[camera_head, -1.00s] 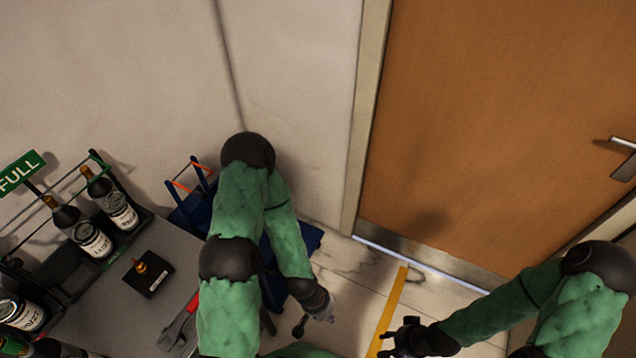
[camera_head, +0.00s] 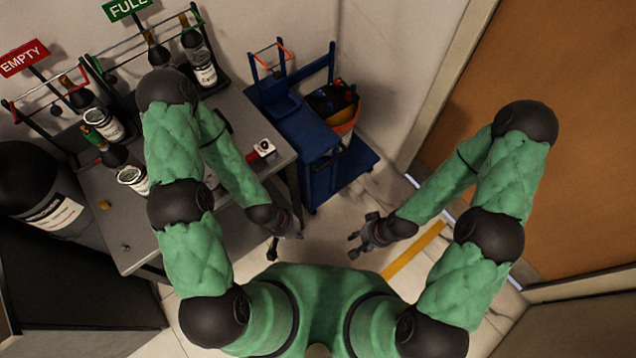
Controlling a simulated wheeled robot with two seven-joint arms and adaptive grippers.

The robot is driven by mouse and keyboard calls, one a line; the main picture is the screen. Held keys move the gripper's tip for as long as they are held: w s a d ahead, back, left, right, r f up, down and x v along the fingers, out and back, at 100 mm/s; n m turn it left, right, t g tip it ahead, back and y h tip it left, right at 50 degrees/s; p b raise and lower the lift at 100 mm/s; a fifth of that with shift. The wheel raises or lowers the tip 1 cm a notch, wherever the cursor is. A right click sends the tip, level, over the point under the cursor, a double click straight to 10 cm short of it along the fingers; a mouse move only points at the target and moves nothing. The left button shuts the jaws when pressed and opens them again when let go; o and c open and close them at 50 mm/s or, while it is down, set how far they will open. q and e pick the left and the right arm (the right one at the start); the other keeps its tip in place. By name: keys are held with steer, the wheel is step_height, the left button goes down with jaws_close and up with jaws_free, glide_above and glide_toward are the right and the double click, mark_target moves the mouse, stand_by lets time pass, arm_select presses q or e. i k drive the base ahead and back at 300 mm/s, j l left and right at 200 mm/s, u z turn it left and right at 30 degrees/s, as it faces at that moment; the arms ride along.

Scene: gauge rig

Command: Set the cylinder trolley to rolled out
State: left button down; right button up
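The blue cylinder trolley (camera_head: 306,130) stands against the back wall, right of the grey table. It has a raised frame with orange straps and a flat base near the floor. My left gripper (camera_head: 286,246) is over the floor in front of the trolley, with its fingers apart and nothing between them. My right gripper (camera_head: 358,237) is further right, also with its fingers apart and empty. Neither gripper appears to touch the trolley. My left arm hides part of the table, not the trolley's upper frame.
The grey table (camera_head: 253,118) at left holds bottles in racks under the green FULL sign (camera_head: 127,8) and red EMPTY sign (camera_head: 24,58). A large dark cylinder (camera_head: 40,190) is at far left. An orange-brown door (camera_head: 570,150) is at right. A yellow floor stripe (camera_head: 414,250) lies near my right gripper.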

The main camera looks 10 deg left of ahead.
mark_target(320, 178)
steer(key=u, duration=0.5)
steer(key=i+l+u, duration=0.1)
steer(key=l+u, duration=1.35)
steer(key=k+l, duration=0.1)
steer(key=l, duration=0.3)
steer(key=k+l+u, duration=0.1)
steer(key=l, duration=0.25)
steer(key=k+l, duration=0.1)
steer(key=l, duration=0.3)
